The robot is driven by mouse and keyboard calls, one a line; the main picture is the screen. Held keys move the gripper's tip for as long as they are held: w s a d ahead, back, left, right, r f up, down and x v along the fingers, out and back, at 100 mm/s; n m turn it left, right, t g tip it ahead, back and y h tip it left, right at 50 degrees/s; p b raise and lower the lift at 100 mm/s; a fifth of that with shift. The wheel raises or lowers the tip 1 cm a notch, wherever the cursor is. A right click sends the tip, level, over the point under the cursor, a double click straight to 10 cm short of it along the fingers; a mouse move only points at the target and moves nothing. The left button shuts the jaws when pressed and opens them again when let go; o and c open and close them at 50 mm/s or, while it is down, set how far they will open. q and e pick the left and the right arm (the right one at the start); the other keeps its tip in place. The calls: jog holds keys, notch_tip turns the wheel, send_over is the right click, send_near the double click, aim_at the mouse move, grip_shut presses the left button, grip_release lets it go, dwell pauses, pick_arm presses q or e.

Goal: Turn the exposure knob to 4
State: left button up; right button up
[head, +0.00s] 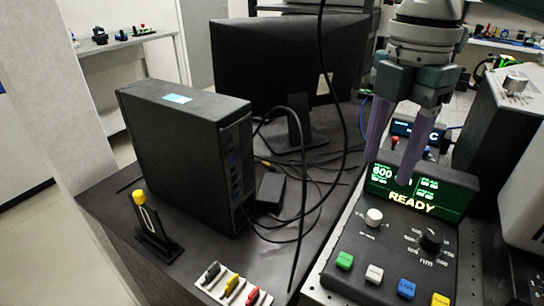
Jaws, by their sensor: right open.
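A dark control panel (345,262) stands at the lower right in the head view. It carries a small pale knob (374,216) at left and a larger black knob (431,240) at right, with a dial scale and "nm" printed by it. The pale knob's label is too small to read, so I cannot tell which knob sets exposure. A green-lit screen (398,205) behind them reads "600" and "READY". My right gripper (387,170) points down, open and empty, its fingers in front of the screen and above the knobs, apart from both. My left gripper is out of view.
Green, white, blue and yellow buttons (407,288) line the panel's front. A black computer tower (180,150), a monitor (285,65) and loose cables (303,180) fill the left bench. A grey box with a silver knob (515,83) stands at right.

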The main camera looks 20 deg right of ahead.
aim_at(375, 214)
jog(key=f, duration=0.9)
jog(key=shift+s+d+f+b, duration=0.15)
jog(key=shift+s+f+b, duration=0.1)
jog(key=shift+b, duration=0.1)
jog(key=shift+r, duration=0.1)
grip_shut()
